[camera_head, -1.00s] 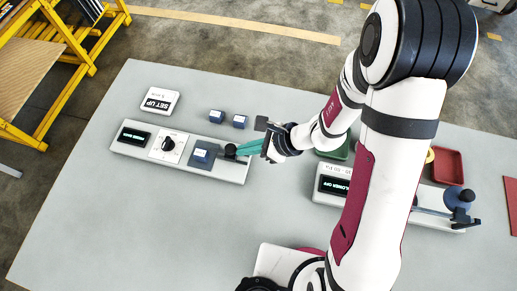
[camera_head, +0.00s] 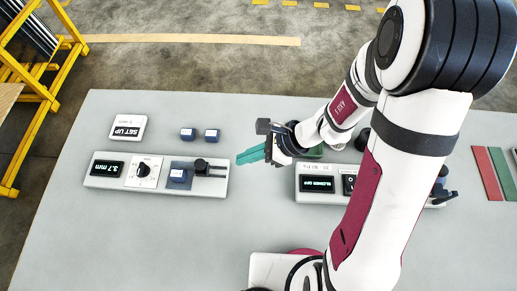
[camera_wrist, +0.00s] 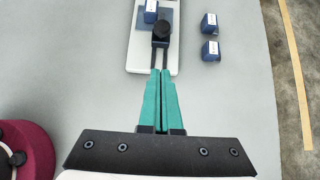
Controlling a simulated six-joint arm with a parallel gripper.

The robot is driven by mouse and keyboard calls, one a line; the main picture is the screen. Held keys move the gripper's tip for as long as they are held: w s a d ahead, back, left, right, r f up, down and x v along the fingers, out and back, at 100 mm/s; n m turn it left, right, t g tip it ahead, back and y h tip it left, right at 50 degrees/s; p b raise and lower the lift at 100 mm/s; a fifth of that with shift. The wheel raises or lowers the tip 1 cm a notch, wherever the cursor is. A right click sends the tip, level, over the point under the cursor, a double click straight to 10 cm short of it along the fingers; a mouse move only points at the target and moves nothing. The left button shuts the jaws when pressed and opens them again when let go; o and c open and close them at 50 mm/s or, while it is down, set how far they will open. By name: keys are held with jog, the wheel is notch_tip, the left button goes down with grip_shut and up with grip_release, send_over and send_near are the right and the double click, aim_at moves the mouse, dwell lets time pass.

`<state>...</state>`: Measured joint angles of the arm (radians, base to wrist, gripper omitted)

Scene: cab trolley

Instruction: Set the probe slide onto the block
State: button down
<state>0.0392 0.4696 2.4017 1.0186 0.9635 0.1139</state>
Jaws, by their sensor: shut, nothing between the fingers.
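The probe slide (camera_head: 201,165) is a black knob on a dark rail at the right part of the left gauge unit (camera_head: 218,187). The block (camera_head: 178,175) is blue with a white label and sits on a dark blue pad beside the slide. In the wrist view the slide (camera_wrist: 161,31) stands close to the block (camera_wrist: 151,8); I cannot tell whether they touch. The unit's display (camera_head: 107,169) seems to read 3.7 mm. My gripper (camera_head: 240,159) has teal fingers, shut and empty, just right of the unit, apart from the slide. It also shows in the wrist view (camera_wrist: 160,73).
Two loose blue blocks (camera_head: 188,134) (camera_head: 212,135) lie behind the unit. A white SET UP card (camera_head: 128,127) lies behind its left end. A second unit (camera_head: 317,185) stands to the right, partly hidden by my arm. The table in front is clear.

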jog(key=v, duration=0.4)
jog(key=shift+d+r, duration=0.25)
jog(key=shift+d, duration=0.05)
jog(key=s+d+r+n+h, duration=0.3)
jog(key=s+d+r+n, duration=0.1)
jog(key=s+n, duration=0.2)
jog(key=s+d+r+n+h, duration=0.4)
jog(key=s+r+n, duration=0.1)
jog(key=s+n, duration=0.1)
jog(key=shift+s, duration=0.9)
